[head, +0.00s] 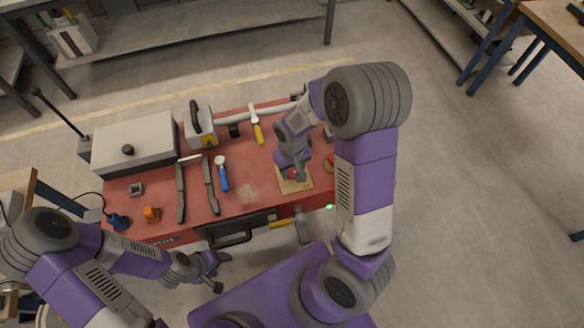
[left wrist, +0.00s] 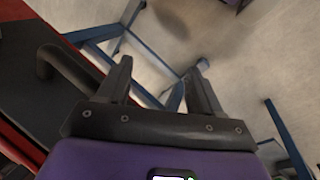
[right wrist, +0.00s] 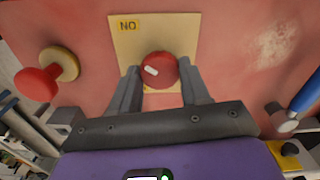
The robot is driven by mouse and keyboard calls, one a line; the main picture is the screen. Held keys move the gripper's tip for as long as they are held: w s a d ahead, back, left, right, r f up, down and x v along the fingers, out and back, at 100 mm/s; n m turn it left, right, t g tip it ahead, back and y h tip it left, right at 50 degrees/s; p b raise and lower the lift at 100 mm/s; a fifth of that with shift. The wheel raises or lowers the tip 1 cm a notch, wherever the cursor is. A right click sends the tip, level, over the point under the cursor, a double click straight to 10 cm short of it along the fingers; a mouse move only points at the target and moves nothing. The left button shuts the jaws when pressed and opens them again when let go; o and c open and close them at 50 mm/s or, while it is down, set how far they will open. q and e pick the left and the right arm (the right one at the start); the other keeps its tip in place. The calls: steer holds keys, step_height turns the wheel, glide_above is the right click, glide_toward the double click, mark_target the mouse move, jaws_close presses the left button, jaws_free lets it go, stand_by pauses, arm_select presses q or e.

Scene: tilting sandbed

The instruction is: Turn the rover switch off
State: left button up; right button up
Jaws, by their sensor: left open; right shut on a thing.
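The rover switch appears to be a round red knob (right wrist: 158,70) with a short white mark, on a cream plate (right wrist: 205,30) labelled NO. The plate (head: 303,187) shows at the right front of the red bench top in the head view. My right gripper (right wrist: 160,80) has one finger on each side of the knob and is shut on it. In the head view my right gripper (head: 291,174) reaches down over the plate and hides part of it. My left gripper (head: 212,268) is open and empty, in front of the bench; it also shows in the left wrist view (left wrist: 163,70).
A second red knob with a yellow collar (right wrist: 58,68) stands beside the plate. A blue-handled tool (head: 222,176), dark bars (head: 209,188), a yellow-handled tool (head: 257,130) and a grey box (head: 135,143) lie on the bench top (head: 245,165). A drawer handle (head: 232,238) juts from the bench front.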

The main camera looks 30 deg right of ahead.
mark_target(292, 171)
steer(key=n, duration=0.8)
steer(key=n+p, duration=0.1)
steer(key=n, duration=0.2)
steer(key=shift+n, duration=0.4)
steer(key=n+p, duration=0.1)
steer(key=n, duration=0.3)
stand_by(0.3)
steer(key=o, duration=1.1)
steer(key=shift+c, duration=0.2)
step_height(292, 171, up, 8)
steer(key=shift+f+p, duration=0.2)
steer(key=shift+p, duration=0.75)
